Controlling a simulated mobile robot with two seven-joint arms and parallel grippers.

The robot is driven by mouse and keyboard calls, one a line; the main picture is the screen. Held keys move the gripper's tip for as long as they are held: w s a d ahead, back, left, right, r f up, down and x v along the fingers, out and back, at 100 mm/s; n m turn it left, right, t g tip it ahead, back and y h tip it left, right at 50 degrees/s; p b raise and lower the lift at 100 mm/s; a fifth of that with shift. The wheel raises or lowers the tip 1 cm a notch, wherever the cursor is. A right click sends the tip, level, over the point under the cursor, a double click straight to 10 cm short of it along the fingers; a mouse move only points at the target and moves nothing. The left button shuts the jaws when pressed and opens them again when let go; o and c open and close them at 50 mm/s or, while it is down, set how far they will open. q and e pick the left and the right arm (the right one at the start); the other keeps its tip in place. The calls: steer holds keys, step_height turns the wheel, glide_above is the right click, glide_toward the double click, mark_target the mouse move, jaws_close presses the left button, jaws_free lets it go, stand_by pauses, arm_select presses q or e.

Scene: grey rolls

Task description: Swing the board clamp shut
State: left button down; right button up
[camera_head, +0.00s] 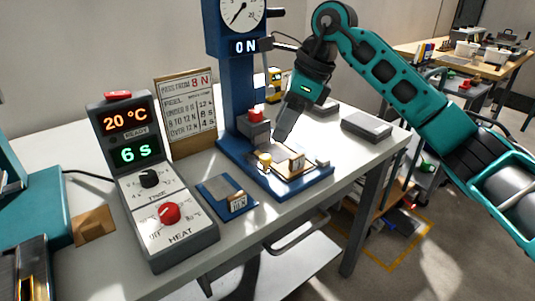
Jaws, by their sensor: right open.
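My right gripper (284,128) comes in from the upper right and points down over the blue stand's base (318,178). Its jaws are open, with nothing seen between them. The fingertips are just above and behind a small tan board fixture (290,172) on that base. The clamp's arm is too small to make out, and whether the gripper touches the fixture cannot be told. My left gripper is not in view.
A blue column with a dial gauge (238,12) rises behind the fixture, with a red-topped grey block (256,127) on it. A heat and time control box (165,212) and a blue plate (222,196) are to the left. A grey box (366,126) lies at right.

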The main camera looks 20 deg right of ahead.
mark_target(266, 156)
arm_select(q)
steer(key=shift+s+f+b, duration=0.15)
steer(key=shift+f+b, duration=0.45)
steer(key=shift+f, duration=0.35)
arm_select(e)
steer(key=x, duration=0.8)
jaws_close()
